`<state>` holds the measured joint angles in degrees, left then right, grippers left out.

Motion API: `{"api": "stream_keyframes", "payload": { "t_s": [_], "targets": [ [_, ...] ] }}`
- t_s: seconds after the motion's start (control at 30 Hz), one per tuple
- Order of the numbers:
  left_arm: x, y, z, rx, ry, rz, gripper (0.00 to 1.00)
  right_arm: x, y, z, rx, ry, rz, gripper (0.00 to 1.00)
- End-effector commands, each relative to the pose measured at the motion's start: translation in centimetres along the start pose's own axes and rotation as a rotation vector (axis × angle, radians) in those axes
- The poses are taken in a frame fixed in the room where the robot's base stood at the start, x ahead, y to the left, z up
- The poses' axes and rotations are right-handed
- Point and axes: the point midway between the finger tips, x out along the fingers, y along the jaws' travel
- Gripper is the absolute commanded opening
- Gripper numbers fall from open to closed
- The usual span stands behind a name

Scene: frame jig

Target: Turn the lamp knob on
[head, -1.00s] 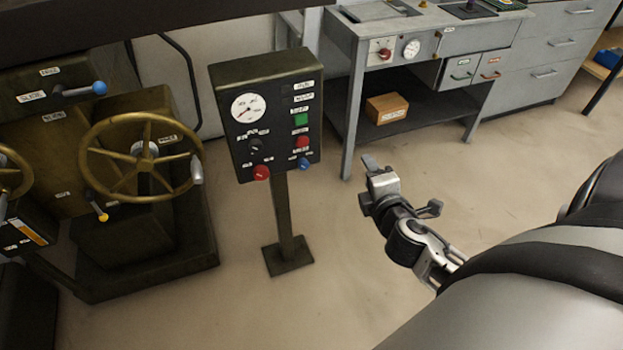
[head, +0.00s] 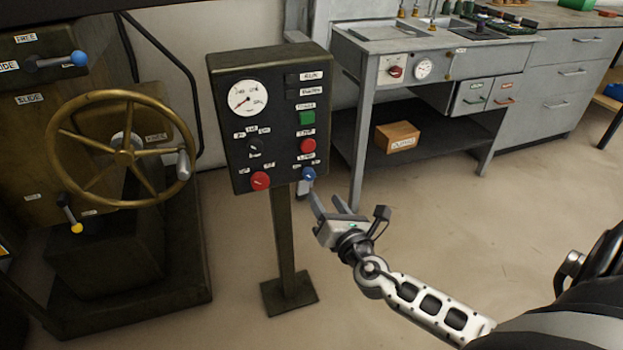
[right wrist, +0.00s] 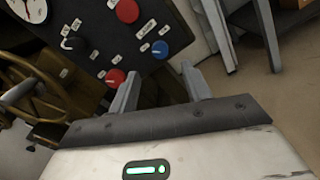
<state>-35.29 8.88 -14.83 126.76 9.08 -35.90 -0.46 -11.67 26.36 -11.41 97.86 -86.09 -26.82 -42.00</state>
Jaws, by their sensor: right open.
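A dark control box (head: 235,110) on a post carries a blue knob (head: 308,174) at its lower right and a red knob (head: 260,181) at its lower left. A black selector knob (head: 255,148) sits above the red one. In the right wrist view the blue knob (right wrist: 159,49) and red knob (right wrist: 115,77) show beyond the open fingers (right wrist: 160,78). My left gripper is not in view.
The box also has a dial gauge (head: 242,98), a green button (head: 307,118) and a red button (head: 308,146). A machine with a brass handwheel (head: 123,153) stands to the left. A grey workbench (head: 450,75) stands behind at right. Floor (head: 400,245) is clear in front.

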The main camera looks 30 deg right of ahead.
Motion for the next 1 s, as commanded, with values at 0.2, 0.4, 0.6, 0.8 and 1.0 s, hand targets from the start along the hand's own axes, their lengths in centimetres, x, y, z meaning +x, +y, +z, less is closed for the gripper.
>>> {"api": "stream_keyframes", "payload": {
  "t_s": [0.2,0.4,0.6,0.8,1.0],
  "targets": [
    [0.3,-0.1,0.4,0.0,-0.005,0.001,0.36,4.9,0.0,0.0,0.003,-0.002,0.0,0.48],
    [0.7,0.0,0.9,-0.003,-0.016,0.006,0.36,7.8,0.0,-0.1,0.003,0.0,-0.001,0.48],
    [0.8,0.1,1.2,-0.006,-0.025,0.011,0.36,9.0,0.0,-0.1,0.003,0.001,0.0,0.48],
    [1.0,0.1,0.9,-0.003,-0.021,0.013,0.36,9.1,0.0,-0.1,0.003,0.002,0.0,0.48],
    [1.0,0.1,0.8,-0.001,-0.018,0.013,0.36,9.1,0.0,-0.1,0.003,0.002,0.0,0.12]
  ]
}}
